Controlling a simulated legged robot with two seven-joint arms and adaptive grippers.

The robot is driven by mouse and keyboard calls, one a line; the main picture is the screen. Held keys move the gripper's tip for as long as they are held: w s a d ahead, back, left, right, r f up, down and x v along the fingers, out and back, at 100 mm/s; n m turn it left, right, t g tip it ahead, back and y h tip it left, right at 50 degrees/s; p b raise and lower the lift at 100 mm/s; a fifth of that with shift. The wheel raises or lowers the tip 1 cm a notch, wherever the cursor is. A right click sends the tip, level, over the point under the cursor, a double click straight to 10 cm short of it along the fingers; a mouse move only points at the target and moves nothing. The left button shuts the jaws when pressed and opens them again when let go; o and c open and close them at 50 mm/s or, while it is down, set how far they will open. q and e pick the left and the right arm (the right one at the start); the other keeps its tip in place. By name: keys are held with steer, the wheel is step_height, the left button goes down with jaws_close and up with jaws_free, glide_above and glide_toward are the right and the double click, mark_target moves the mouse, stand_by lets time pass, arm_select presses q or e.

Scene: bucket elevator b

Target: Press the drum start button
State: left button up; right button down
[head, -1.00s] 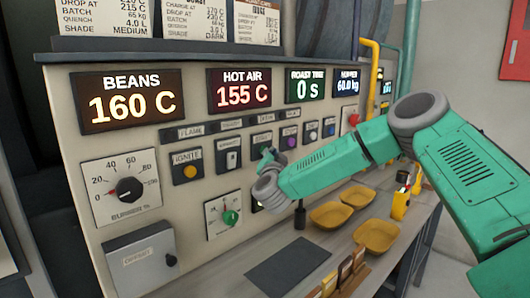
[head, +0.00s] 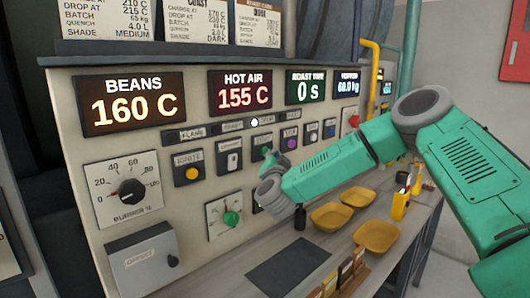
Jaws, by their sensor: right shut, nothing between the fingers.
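The control panel (head: 140,142) carries a row of buttons under small labels. My right gripper (head: 267,156) is shut and empty, with its fingertips at the panel face just below a small label plate (head: 262,139). The button there is hidden behind the fingertips, so I cannot tell whether they touch it. A small round lamp (head: 254,122) above that plate glows white. The yellow ignite button (head: 193,174) and a white switch (head: 232,160) are to the left; a purple button (head: 291,144) is to the right. My left gripper is not in view.
A burner dial (head: 130,192), a green knob (head: 231,218) and a grey box (head: 143,259) are on the panel's lower left. Yellow trays (head: 377,236) and a dark mat (head: 290,263) lie on the bench below my right arm. Displays (head: 132,104) line the panel's top.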

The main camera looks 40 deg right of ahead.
steer(key=s+p, duration=0.2)
steer(key=s, duration=0.4)
steer(key=shift+d, duration=0.25)
steer(key=shift+f, duration=0.1)
stand_by(0.8)
